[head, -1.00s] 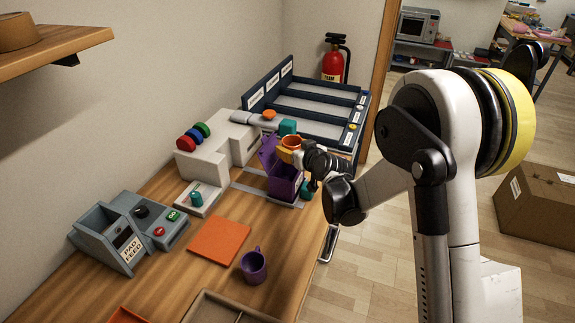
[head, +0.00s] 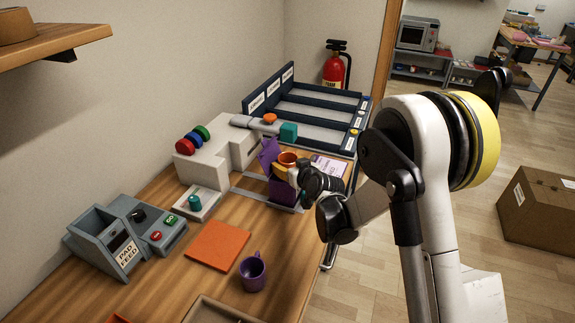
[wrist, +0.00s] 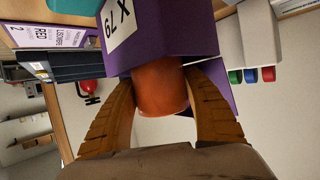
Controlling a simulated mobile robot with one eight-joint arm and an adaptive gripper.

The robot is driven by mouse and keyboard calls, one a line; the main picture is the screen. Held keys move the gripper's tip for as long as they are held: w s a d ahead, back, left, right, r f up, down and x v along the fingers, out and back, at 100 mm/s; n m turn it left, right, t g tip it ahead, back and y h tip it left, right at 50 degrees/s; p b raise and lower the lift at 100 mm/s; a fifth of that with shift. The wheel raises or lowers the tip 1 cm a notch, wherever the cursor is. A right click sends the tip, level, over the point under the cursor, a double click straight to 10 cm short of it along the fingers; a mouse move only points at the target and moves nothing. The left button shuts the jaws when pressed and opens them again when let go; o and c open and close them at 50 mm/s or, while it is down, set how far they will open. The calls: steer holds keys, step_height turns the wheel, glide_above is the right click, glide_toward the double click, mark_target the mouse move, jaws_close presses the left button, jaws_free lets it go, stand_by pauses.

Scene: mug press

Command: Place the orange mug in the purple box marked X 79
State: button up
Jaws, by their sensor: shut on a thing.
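The orange mug (head: 287,158) is between the fingers of my gripper (head: 284,171) at the opening of the purple box (head: 281,191). The box's raised lid (head: 268,152) stands behind it. In the wrist view, the orange mug (wrist: 162,90) is pinched between the two brown fingers of my gripper (wrist: 162,100). There the purple box (wrist: 180,35) shows a white label reading X 79, and its edge hides one end of the mug. The mug seems partly inside the box; how deep is unclear. My gripper covers part of the box in the head view.
A white press (head: 215,155) stands left of the box, with a teal block (head: 288,132) behind. A purple mug (head: 253,271) and an orange pad (head: 219,245) are on the table in front. A labelled dark rack (head: 310,105) stands at the back.

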steer(key=shift+f, duration=0.2)
steer(key=o, duration=1)
steer(key=shift+r, duration=0.1)
steer(key=shift+r, duration=0.3)
steer(key=s+d+r+m+g+h+p, duration=0.1)
steer(key=s+d+r, duration=0.4)
steer(key=s, duration=0.3)
steer(key=s+d+r+g+h+p, duration=0.1)
steer(key=s+d+r, duration=0.35)
steer(key=s, duration=0.25)
steer(key=s+d+r+m+g+h+p, duration=0.1)
steer(key=s+d+r+p, duration=0.1)
steer(key=s+d+r, duration=0.35)
steer(key=s+d+m+h, duration=0.1)
steer(key=s+d, duration=0.1)
steer(key=s, duration=0.4)
steer(key=s+d+m+g+h, duration=0.1)
steer(key=s+d, duration=0.1)
steer(key=s, duration=0.4)
steer(key=s+d+m+g, duration=0.1)
steer(key=s+d, duration=0.1)
steer(key=s, duration=0.4)
steer(key=shift+s+d+r+h, duration=0.1)
steer(key=shift+s+d+h, duration=0.2)
steer(key=shift+s+h, duration=0.1)
